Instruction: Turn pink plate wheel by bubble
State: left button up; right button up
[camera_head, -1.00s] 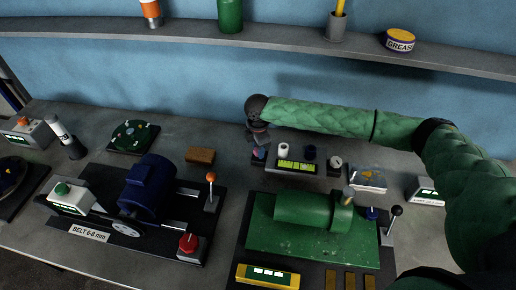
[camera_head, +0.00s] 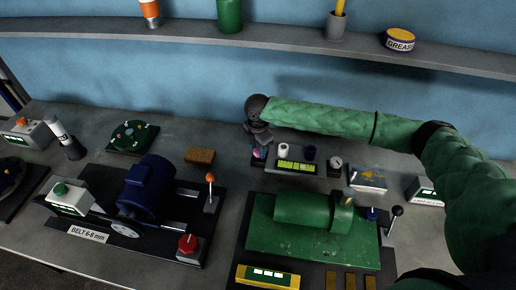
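The bubble plate (camera_head: 320,173) lies behind the green machine, with a yellow-green bubble strip (camera_head: 296,166) along its front. A small pink wheel (camera_head: 257,153) shows at its left end, small and partly covered. My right gripper (camera_head: 259,144) points down right above the pink wheel, at its upper side. The fingers are small and dark, so I cannot tell whether they are open, shut or touching the wheel. My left gripper is not in view.
A white knob (camera_head: 284,149), a dark knob (camera_head: 309,152) and a round dial (camera_head: 335,162) stand on or beside the plate. The green machine (camera_head: 305,211) is in front. A brown block (camera_head: 200,156) lies to the left. A shelf (camera_head: 270,40) runs above.

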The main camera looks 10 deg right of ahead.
aim_at(258, 150)
jog(key=shift+o, duration=0.5)
jog(key=shift+r, duration=0.2)
notch_tip(258, 150, up, 2)
jog(key=shift+b, duration=1)
notch_tip(258, 150, up, 4)
jog(key=shift+f+b, duration=0.1)
jog(key=shift+b, duration=0.65)
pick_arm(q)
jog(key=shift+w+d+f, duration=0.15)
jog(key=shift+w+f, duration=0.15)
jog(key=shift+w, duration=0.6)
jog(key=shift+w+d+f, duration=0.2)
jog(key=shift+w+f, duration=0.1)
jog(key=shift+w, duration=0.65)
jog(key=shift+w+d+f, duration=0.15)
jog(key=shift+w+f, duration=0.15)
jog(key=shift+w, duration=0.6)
pick_arm(e)
jog(key=shift+r, duration=0.85)
jog(key=shift+o, duration=0.2)
